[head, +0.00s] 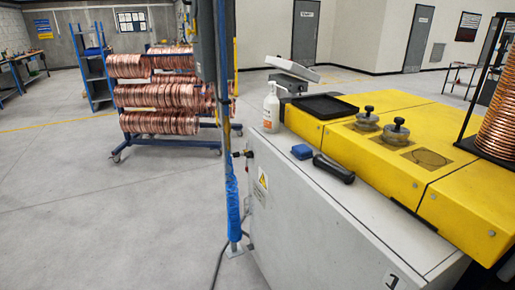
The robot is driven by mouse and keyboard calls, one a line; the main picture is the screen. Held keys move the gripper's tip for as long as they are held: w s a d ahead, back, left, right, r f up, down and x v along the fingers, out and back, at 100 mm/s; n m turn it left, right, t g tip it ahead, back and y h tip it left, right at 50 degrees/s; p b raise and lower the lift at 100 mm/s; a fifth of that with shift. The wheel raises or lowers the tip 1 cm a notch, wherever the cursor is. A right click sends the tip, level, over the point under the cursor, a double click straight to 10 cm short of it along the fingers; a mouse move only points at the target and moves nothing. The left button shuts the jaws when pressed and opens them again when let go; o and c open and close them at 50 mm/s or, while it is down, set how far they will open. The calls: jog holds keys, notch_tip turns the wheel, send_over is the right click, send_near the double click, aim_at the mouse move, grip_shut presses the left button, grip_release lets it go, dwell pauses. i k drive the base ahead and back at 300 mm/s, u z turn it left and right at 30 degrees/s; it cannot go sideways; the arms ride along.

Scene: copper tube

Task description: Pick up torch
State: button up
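A dark, elongated object that looks like the torch (334,168) lies on the light grey top of the machine cabinet (390,228), right of the picture's middle. It lies at a slant, with its nearer end pointing down and to the right. A small blue block (302,151) sits just behind and left of it, slightly apart. My gripper does not show in this view, so its state and its distance from the torch cannot be seen.
A white spray bottle (271,108) and a black tray (324,106) stand behind the torch. Yellow covers (385,145) with two knobs rise on its right. A blue-wrapped post (232,195) stands left of the cabinet. Open floor (100,210) lies at left, before a copper coil rack (160,95).

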aim_at(319, 160)
jog(key=u, duration=0.2)
jog(key=i, duration=1.95)
jog(key=z, duration=0.15)
